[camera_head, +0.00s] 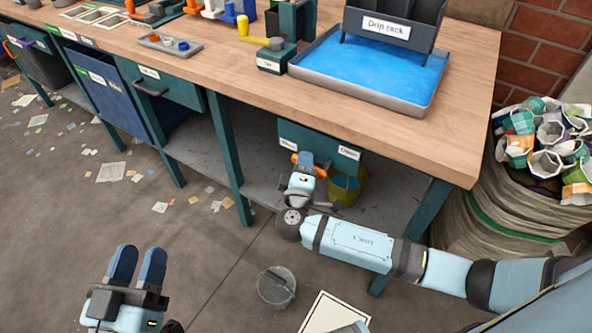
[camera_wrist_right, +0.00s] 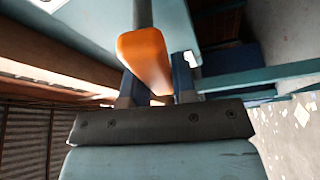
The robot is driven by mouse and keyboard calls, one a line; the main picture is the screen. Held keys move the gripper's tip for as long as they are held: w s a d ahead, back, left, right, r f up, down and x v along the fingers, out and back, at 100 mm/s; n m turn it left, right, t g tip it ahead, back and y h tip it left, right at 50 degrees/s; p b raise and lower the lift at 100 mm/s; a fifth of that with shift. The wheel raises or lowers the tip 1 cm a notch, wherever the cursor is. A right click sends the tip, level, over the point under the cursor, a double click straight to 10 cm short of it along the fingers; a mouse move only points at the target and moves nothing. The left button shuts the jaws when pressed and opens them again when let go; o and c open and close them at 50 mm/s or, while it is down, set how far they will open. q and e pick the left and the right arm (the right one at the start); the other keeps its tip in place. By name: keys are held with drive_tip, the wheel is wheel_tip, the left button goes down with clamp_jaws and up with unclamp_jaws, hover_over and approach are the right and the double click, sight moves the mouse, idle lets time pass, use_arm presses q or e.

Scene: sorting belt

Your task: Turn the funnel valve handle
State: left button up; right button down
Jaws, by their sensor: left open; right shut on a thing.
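The orange valve handle (camera_head: 320,171) sits at a dark teal panel (camera_head: 318,142) with two white labels under the bench; the right label reads "Clean". The handle also shows in the right wrist view (camera_wrist_right: 145,58), between the two fingers. My right gripper (camera_head: 305,165) is shut on the orange handle and hides part of it and the valve body. The funnel itself cannot be made out. My left gripper (camera_head: 138,255) is open and empty, low at the left above the floor.
A grey bucket (camera_head: 277,288) is on the floor. The wooden bench (camera_head: 420,135) overhangs the valve and carries a drip rack (camera_head: 398,28). A sack (camera_head: 490,215) of cups stands at right. Scraps litter the left floor.

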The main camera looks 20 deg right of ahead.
drive_tip(key=shift+f+m+h+b, duration=0.1)
drive_tip(key=shift+m+h+b, duration=0.2)
drive_tip(key=shift+m+b, duration=0.15)
drive_tip(key=m+b, duration=0.1)
drive_tip(key=r+m+b, duration=0.1)
drive_tip(key=b, duration=0.1)
drive_tip(key=m+h+b, duration=0.1)
drive_tip(key=shift+s+d+r+t+b, duration=0.2)
drive_tip(key=shift+s+d+t+b, duration=0.05)
drive_tip(key=shift+t+b, duration=0.15)
use_arm(q)
wheel_tip(320, 180, down, 9)
drive_tip(key=g+b, duration=0.1)
drive_tip(key=g, duration=0.2)
drive_tip(key=shift+d+f+m+g, duration=0.15)
drive_tip(key=shift+d+m+g, duration=0.25)
drive_tip(key=shift+d, duration=0.05)
use_arm(e)
drive_tip(key=shift+d+r+m+h, duration=0.1)
drive_tip(key=shift+r+m+h, duration=0.25)
drive_tip(key=shift+m, duration=0.4)
use_arm(q)
drive_tip(key=shift+w, duration=0.1)
use_arm(e)
drive_tip(key=shift+r, duration=0.1)
drive_tip(key=c, duration=0.9)
unclamp_jaws()
